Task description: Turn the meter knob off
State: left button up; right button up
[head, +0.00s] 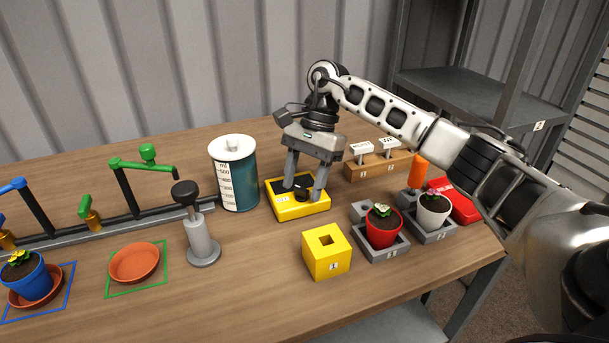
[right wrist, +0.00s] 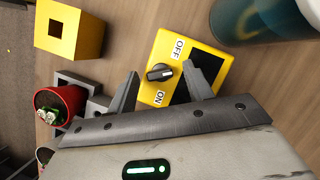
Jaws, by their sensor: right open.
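The yellow meter box (head: 305,211) sits on the wooden table, below my right gripper (head: 302,192). The right gripper points down and is open, with one finger on each side of the dark meter knob (head: 301,195). In the right wrist view the black knob (right wrist: 160,72) lies between the two fingertips (right wrist: 161,68), apart from both in the picture. The meter (right wrist: 222,58) carries OFF and ON labels and a dark panel. A white line crosses the knob, lying between the labels; which setting it marks I cannot tell. My left gripper is out of view.
A teal measuring canister (head: 236,178) stands left of the meter. A yellow cube with a square hole (head: 327,256) stands in front. Red (head: 383,229) and white (head: 433,213) plant pots stand right, with a wooden tag block (head: 376,168) behind. A grey stamp-like post (head: 201,240) stands left.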

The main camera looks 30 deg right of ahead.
jog(key=p+v, duration=0.2)
jog(key=v, duration=1.4)
jog(key=shift+p, duration=0.35)
jog(key=shift+a+r, duration=0.1)
jog(key=shift+r, duration=0.05)
